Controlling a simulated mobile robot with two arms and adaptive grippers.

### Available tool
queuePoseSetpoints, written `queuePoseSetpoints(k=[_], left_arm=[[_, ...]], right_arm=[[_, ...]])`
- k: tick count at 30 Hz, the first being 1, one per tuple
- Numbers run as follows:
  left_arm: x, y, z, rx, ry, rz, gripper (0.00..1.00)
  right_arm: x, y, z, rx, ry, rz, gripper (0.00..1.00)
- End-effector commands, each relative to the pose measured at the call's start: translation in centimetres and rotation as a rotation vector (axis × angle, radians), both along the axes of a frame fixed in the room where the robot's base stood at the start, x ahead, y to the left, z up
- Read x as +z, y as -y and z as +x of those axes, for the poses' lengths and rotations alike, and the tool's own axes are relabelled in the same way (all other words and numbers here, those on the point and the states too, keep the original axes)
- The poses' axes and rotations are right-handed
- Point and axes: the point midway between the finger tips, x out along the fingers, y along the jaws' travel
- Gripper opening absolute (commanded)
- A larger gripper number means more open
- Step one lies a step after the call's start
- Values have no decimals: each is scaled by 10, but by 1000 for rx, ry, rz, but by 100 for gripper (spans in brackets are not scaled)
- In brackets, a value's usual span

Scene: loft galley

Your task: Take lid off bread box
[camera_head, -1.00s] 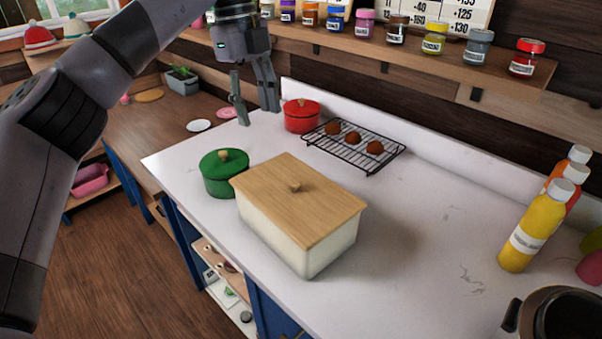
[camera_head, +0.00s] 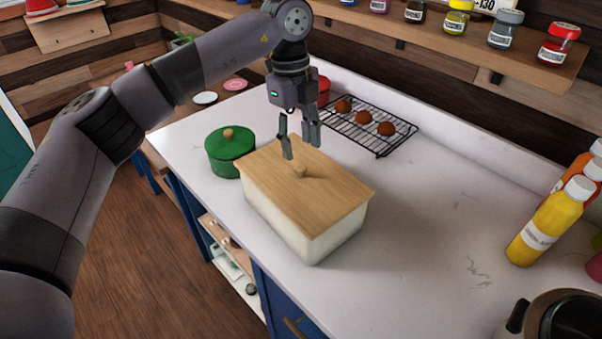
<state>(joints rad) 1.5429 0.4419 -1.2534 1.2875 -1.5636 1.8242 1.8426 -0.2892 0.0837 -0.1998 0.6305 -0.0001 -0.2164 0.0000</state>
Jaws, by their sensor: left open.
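The bread box (camera_head: 290,226) is a cream box standing on the white counter in the middle of the view. Its flat wooden lid (camera_head: 315,205) lies on top of it, with a small wooden knob (camera_head: 299,170) at the centre. My left gripper (camera_head: 302,152) points down over the far part of the lid, with its fingers apart and nothing between them. The fingertips are close to the knob; I cannot tell exactly how high above the lid they are. My right gripper is not in view.
A green pot (camera_head: 228,153) stands close to the box's left. A red pot (camera_head: 323,92) is partly hidden behind my gripper. A black rack (camera_head: 371,133) holds brown round items. Yellow and orange bottles (camera_head: 545,226) and a dark pot (camera_head: 565,320) are at right. The counter right of the box is clear.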

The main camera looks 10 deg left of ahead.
Motion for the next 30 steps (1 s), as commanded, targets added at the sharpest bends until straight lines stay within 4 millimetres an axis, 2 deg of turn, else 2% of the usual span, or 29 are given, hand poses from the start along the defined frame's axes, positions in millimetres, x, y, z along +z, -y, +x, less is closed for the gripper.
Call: queuePoseSetpoints(k=[4,10,15,20,30], left_arm=[[-15,1,-6,-2,-7,1,44],[-43,4,-9,1,-5,1,44],[-51,5,-9,0,-1,1,44],[-51,5,-9,0,-1,1,43],[-51,5,-9,0,-1,1,21]], right_arm=[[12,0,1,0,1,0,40],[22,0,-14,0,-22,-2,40],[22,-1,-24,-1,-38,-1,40],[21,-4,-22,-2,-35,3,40],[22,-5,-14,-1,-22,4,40]])
